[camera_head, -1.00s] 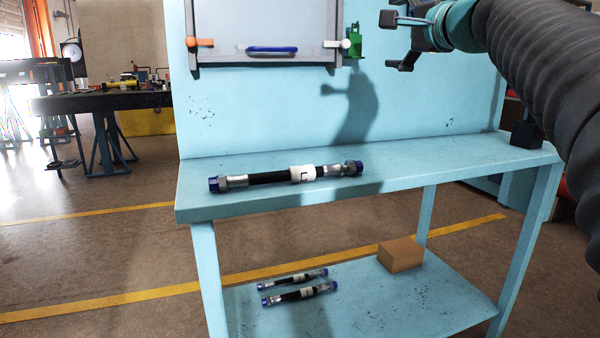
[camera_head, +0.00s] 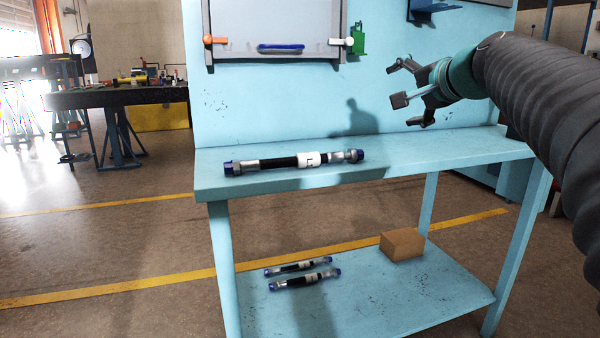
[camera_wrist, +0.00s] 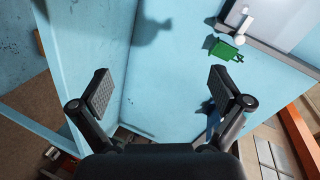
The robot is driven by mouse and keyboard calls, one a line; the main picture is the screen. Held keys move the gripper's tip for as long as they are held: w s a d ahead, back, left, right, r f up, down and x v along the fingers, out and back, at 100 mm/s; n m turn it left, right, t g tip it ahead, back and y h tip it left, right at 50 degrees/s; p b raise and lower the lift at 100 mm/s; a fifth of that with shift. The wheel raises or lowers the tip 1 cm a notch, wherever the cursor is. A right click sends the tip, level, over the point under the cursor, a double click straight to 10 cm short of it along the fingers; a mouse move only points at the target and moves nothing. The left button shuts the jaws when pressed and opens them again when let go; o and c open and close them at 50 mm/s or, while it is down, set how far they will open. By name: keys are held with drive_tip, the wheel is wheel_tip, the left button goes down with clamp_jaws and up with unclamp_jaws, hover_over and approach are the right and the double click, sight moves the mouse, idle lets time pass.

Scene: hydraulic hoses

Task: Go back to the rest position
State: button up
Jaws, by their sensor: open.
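My gripper (camera_head: 408,93) is open and empty in the head view, in the air above the right part of the blue bench's top (camera_head: 440,150). Its two spread fingers (camera_wrist: 160,95) show in the wrist view with nothing between them. A black hose (camera_head: 280,162) with blue end caps, metal fittings and a white label lies on the bench top, left of my gripper and apart from it.
Two similar hoses (camera_head: 298,266) (camera_head: 305,280) and a cardboard box (camera_head: 402,244) are on the lower shelf. A framed panel (camera_head: 275,30) with a green part (camera_head: 358,40) hangs on the back wall. A dark table (camera_head: 115,97) stands far left.

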drive_tip(key=s+a+f+n+g+h+p, duration=0.1)
drive_tip(key=s+f+n+g, duration=0.2)
drive_tip(key=s+f, duration=0.55)
drive_tip(key=s+a+f+n+g+h, duration=0.1)
drive_tip(key=s+f+n+g, duration=0.25)
drive_tip(key=f, duration=0.95)
drive_tip(key=s+a+f+n+g+h+p, duration=0.1)
drive_tip(key=s+f+n, duration=0.1)
drive_tip(key=s+f, duration=0.3)
drive_tip(key=s+a+f+n+g+h+p, duration=0.1)
drive_tip(key=s+f, duration=0.5)
drive_tip(key=s, duration=0.8)
drive_tip(key=shift+s+a+f+n, duration=0.15)
drive_tip(key=shift+s+a+n, duration=0.1)
drive_tip(key=shift+n, duration=0.4)
